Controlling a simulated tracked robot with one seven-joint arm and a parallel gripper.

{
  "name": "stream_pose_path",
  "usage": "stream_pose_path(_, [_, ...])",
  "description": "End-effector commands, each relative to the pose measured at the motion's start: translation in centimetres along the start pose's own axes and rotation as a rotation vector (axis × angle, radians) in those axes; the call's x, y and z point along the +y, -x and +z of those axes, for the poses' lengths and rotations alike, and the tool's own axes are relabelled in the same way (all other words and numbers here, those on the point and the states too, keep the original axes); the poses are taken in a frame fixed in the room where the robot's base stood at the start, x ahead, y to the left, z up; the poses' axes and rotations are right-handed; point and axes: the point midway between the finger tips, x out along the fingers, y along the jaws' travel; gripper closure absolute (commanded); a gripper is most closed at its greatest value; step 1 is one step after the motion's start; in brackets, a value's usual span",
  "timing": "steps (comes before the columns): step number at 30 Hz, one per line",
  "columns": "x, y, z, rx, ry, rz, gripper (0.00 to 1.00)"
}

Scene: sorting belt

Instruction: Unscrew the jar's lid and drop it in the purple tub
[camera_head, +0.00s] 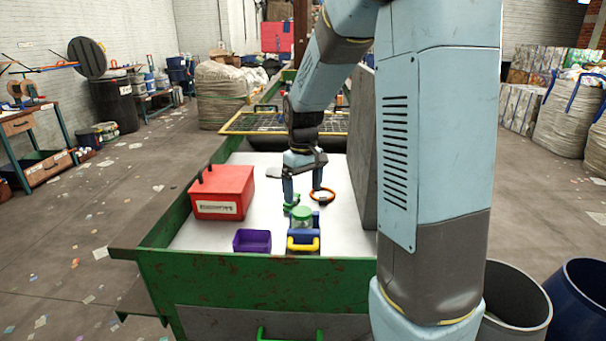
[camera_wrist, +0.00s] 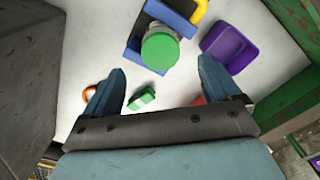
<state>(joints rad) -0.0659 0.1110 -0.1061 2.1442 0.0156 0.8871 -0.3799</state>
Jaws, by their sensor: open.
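The jar (camera_head: 301,222) stands upright in a blue holder (camera_head: 294,234) with a yellow handle (camera_head: 303,245). Its green lid (camera_head: 303,210) sits on top; the lid (camera_wrist: 160,51) also shows in the wrist view, with clear jar body behind it. The purple tub (camera_head: 252,240) stands left of the holder at the near edge; in the wrist view the tub (camera_wrist: 230,50) is on the right and looks empty. My gripper (camera_head: 304,195) is open and empty, pointing down just behind the jar. In the wrist view the lid lies ahead of the fingers, apart from them.
A small green block (camera_wrist: 141,98) lies on the white belt (camera_wrist: 75,65) beneath my gripper. An orange ring (camera_head: 322,193) lies to the right of it. A red box (camera_head: 222,192) stands at left. A tall grey panel (camera_head: 363,150) borders the right side. Green walls (camera_head: 250,275) edge the belt.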

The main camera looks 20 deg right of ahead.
Motion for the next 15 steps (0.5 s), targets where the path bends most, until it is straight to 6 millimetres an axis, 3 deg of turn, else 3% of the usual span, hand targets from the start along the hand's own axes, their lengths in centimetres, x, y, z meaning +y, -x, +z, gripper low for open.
stream_pose_path(7, [0.0, -3.8, 0.1, -0.003, 0.0, -0.001, 0.1])
stream_pose_path(15, [0.0, -5.8, 0.0, -0.001, 0.0, 0.0, 0.1])
